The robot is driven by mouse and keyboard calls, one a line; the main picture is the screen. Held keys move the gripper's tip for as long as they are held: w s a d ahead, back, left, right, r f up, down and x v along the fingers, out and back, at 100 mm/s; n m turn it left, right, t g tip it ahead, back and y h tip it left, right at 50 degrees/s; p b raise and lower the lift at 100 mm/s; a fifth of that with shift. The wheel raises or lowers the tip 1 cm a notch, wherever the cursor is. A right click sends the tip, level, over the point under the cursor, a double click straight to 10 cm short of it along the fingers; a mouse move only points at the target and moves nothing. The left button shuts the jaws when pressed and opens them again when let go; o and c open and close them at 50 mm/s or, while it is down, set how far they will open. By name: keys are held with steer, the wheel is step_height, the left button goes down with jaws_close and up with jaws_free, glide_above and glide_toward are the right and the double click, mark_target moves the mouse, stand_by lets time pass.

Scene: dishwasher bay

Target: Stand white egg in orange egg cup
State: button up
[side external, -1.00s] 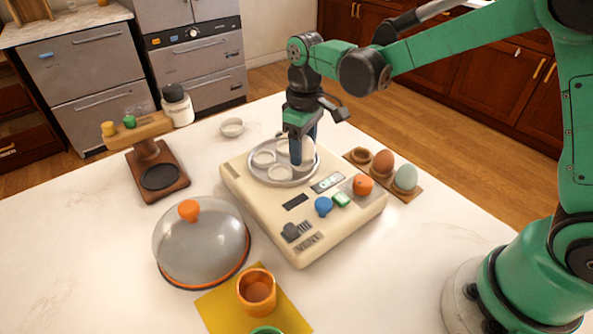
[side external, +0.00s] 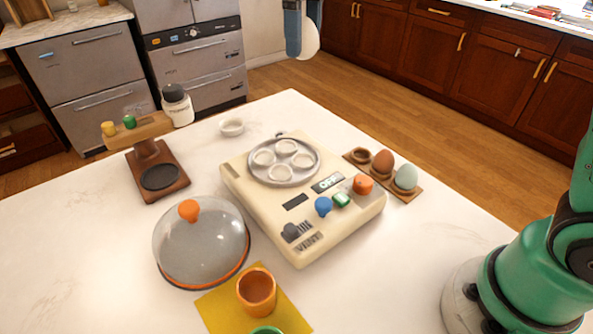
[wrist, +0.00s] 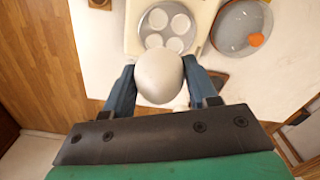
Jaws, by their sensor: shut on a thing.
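My gripper (side external: 297,38) is at the top of the side external view, raised well above the table, with most of the arm above it out of frame. It is shut on the white egg (side external: 309,40). In the wrist view the egg (wrist: 159,76) sits between the two blue fingers of my gripper (wrist: 160,88). The orange egg cup (side external: 257,291) stands upright and empty on a yellow mat (side external: 218,311) at the bottom of the side external view, far below and left of the egg.
A cream egg cooker (side external: 272,215) with an empty ringed plate (side external: 284,173) is mid-table. A domed lid (side external: 205,243) stands beside the orange cup. A wooden rack (side external: 384,172) holds a brown egg and a pale green egg. A wooden stand (side external: 150,160) is at left.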

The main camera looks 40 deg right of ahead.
steer(key=s+a+f, duration=0.4)
steer(key=a+f, duration=0.2)
steer(key=a, duration=0.5)
steer(key=shift+s+a+f, duration=1.25)
steer(key=shift+s+f, duration=0.45)
steer(key=shift+f, duration=0.55)
steer(key=shift+s+a+f, duration=1.3)
steer(key=shift+s+f, duration=0.45)
steer(key=shift+f, duration=0.45)
steer(key=shift+s+a+f, duration=1.25)
steer(key=shift+s+f, duration=0.45)
steer(key=shift+f, duration=0.55)
steer(key=shift+f, duration=0.6)
steer(key=o, duration=0.9)
steer(key=shift+r, duration=4)
